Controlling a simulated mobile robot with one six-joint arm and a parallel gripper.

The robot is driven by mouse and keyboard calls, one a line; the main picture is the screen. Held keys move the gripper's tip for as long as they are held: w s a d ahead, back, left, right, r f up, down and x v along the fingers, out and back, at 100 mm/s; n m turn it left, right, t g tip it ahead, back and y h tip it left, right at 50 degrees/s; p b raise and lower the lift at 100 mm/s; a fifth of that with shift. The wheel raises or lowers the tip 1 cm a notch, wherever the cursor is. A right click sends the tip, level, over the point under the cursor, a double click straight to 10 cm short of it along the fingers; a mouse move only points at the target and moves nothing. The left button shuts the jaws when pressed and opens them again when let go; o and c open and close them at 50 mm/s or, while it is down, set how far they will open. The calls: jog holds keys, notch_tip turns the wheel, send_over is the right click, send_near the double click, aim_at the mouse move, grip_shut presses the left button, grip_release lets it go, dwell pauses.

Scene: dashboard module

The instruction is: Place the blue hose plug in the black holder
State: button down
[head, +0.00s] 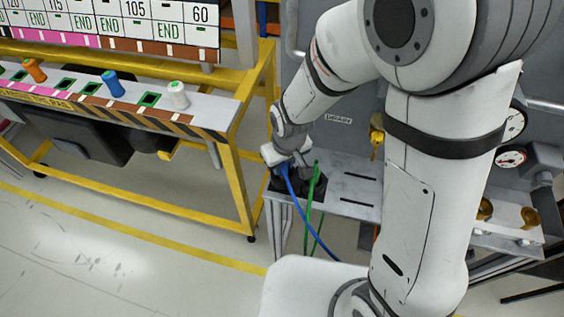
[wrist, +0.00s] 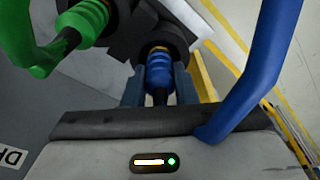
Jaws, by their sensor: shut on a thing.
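My gripper (head: 284,165) is shut on the blue hose plug (wrist: 160,74), with a finger on each side of it in the wrist view (wrist: 160,90). The blue hose (head: 300,197) hangs from it and runs down to the right. The plug's front end meets a round dark opening of the black holder (wrist: 125,42). I cannot tell how deep it sits. The black holder also shows under my gripper in the head view (head: 287,185), mostly hidden. The green hose plug (wrist: 85,20) is at the holder beside the blue one.
A green hose (head: 312,195) hangs close beside the blue one. A grey metal shelf (head: 350,185) extends to the right. A yellow-framed rack (head: 237,180) with spools stands at the left. Gauges (head: 510,156) and brass fittings are at the right.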

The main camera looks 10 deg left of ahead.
jog(key=shift+f, duration=0.1)
jog(key=shift+f, duration=0.15)
jog(key=c, duration=1.2)
grip_release()
jog(key=shift+o, duration=0.2)
jog(key=shift+s+d+r, duration=0.15)
jog(key=shift+r, duration=1.2)
jog(key=shift+s+d+r, duration=0.1)
jog(key=shift+s+r, duration=0.05)
jog(key=shift+r, duration=1.15)
jog(key=shift+s+d+r, duration=0.15)
jog(key=shift+r, duration=1.2)
